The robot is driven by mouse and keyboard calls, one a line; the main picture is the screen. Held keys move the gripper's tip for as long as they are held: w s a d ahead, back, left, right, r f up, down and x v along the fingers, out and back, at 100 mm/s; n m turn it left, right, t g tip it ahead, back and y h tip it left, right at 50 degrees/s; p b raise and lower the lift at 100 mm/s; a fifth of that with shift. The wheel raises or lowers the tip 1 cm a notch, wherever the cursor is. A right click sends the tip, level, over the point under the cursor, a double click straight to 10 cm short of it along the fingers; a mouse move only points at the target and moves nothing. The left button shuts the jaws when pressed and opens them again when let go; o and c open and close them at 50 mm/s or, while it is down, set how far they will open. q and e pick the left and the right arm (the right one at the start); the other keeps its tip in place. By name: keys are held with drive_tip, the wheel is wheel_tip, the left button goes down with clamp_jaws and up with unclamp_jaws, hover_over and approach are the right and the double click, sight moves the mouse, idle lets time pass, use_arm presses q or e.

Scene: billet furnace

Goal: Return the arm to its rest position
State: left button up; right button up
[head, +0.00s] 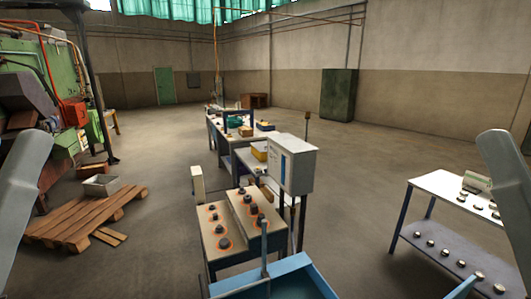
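A grey link of my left arm (22,185) stands at the left edge of the head view. A matching grey link of my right arm (508,185) stands at the right edge. Both links are upright and slightly tilted, apart from the tables and everything else in view. Neither gripper shows, so I cannot see their fingers or whether they hold anything.
A work table (235,262) with several dark round pieces stands ahead, beside a grey control box (292,163). A blue tray (310,272) is at the bottom. A two-level white table (440,186) holds several pieces at right. A wooden pallet (85,215) lies left. Open floor lies between.

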use_arm(q)
wheel_tip(320, 180, up, 17)
drive_tip(key=p, duration=1.3)
use_arm(e)
wheel_tip(320, 180, up, 17)
use_arm(q)
wheel_tip(320, 180, down, 21)
drive_tip(key=b, duration=2.1)
use_arm(e)
wheel_tip(320, 180, down, 21)
